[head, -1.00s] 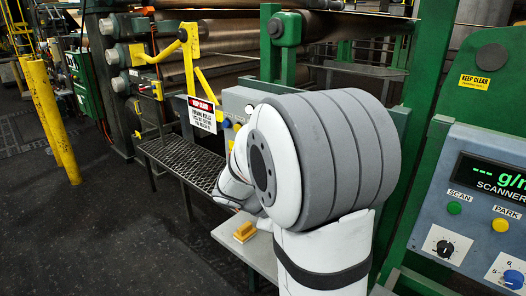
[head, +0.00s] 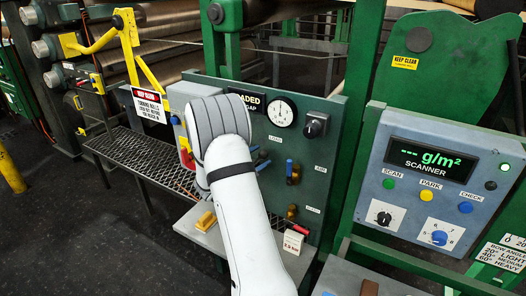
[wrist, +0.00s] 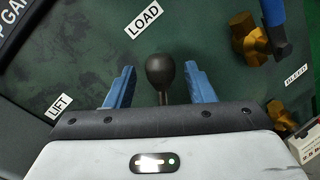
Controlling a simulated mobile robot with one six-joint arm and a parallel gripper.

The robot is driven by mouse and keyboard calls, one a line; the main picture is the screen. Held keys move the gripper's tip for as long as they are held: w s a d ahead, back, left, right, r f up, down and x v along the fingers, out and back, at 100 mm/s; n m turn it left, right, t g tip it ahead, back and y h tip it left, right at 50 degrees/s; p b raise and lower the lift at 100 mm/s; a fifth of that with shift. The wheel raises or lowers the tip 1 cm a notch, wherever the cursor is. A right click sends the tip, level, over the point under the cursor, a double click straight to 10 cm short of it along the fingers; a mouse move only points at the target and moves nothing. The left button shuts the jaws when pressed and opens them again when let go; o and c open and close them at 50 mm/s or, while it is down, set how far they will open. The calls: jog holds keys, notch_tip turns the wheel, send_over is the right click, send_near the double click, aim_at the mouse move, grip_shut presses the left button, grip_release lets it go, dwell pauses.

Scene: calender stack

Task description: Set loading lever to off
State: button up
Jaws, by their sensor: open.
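The loading lever shows in the wrist view as a dark round knob (wrist: 160,72) on a short stem. A LOAD label (wrist: 142,20) lies above it and a LIFT label (wrist: 59,106) to its left. No off mark is readable. My gripper (wrist: 161,88) is open, with one blue finger on each side of the knob and a visible gap to both. In the head view my gripper (head: 262,160) is at the green panel (head: 334,130), below the LOAD label, and the lever is hard to make out there.
A dial gauge (head: 281,111) and a black knob (head: 316,124) are above and right of my gripper. A yellow block (head: 206,220) lies on the shelf below. The scanner box (head: 440,180) stands further right.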

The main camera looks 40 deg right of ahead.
jog(key=shift+w+d, duration=0.2)
jog(key=shift+d, duration=0.85)
jog(key=shift+c, duration=0.2)
